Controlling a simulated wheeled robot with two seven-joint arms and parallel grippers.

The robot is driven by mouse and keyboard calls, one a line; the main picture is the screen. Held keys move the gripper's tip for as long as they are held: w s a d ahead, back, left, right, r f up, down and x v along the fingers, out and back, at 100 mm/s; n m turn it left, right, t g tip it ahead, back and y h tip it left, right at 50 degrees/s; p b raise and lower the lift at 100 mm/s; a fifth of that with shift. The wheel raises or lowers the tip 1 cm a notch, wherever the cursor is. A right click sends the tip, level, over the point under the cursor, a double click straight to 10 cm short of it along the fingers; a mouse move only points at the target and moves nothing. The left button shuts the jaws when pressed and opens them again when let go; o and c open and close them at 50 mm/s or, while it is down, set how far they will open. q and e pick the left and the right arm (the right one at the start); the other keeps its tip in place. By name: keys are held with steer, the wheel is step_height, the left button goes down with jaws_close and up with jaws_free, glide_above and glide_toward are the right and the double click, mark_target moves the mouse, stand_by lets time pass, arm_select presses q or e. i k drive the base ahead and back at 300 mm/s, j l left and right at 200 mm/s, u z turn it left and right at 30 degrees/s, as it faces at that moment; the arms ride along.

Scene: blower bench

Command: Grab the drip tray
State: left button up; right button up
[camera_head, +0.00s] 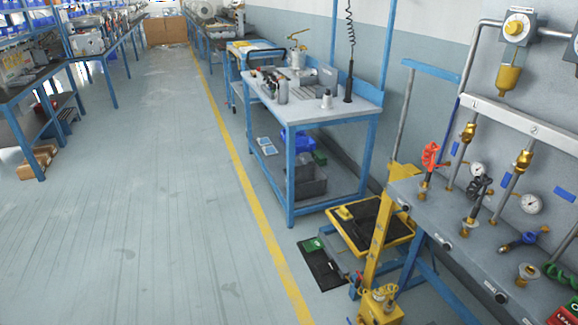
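A flat black tray (322,266) lies on the floor below the right-hand bench, with a small green item (313,245) at its far left edge. A yellow-rimmed tray with a dark inside (381,238) sits higher, just right of it, behind a yellow post. I cannot tell for sure which of the two is the drip tray. Neither of my grippers shows in the head view.
A grey panel bench (470,235) with valves and gauges fills the right. A yellow floor line (243,175) borders the wide clear floor at left.

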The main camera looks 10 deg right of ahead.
mark_target(364, 226)
steer(key=i+j, duration=0.1)
steer(key=i, duration=0.5)
steer(key=i+j, duration=0.15)
steer(key=i, duration=0.4)
steer(key=i+j, duration=0.1)
steer(key=i, duration=0.5)
steer(key=i+z, duration=0.25)
steer(key=z, duration=0.2)
steer(key=i+j+z, duration=0.1)
steer(key=i+z, duration=0.2)
steer(key=z, duration=0.2)
steer(key=i+j+z, duration=0.2)
steer(key=z, duration=0.25)
steer(key=i+j+z, duration=0.2)
steer(key=z, duration=0.25)
steer(key=j, duration=0.1)
